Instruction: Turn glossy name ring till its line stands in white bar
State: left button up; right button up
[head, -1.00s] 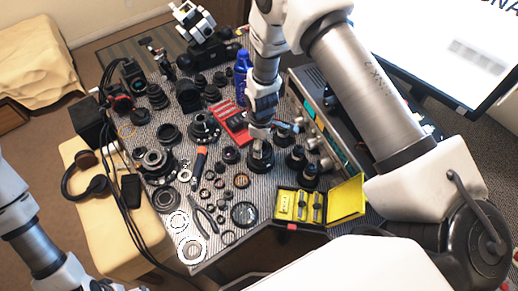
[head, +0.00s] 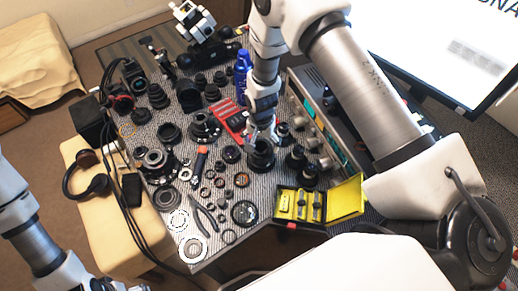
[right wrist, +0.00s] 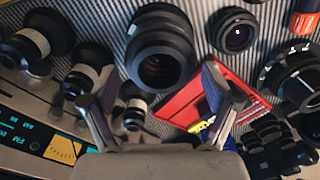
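A black lens barrel (head: 261,158) stands upright on the striped mat, just in front of my right gripper (head: 262,139). The same barrel (right wrist: 160,52) is large in the right wrist view, with its round front and dark glass facing up. My right gripper (right wrist: 158,92) is open and empty; its two fingers are spread beside the near edge of the barrel and do not close on it. I cannot make out a glossy name ring, its line or a white bar on the barrel at this size. My left arm enters at the lower left, with its gripper out of the picture.
A red tray (right wrist: 170,110) lies close by the gripper. Lenses with pale bands (right wrist: 93,72) stand beside the barrel, and a grey instrument (head: 330,135) with knobs is at the right. A yellow case (head: 287,207) lies open in front. Many small parts crowd the mat.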

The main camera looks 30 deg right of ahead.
notch_tip(320, 180, up, 12)
dwell(0.6)
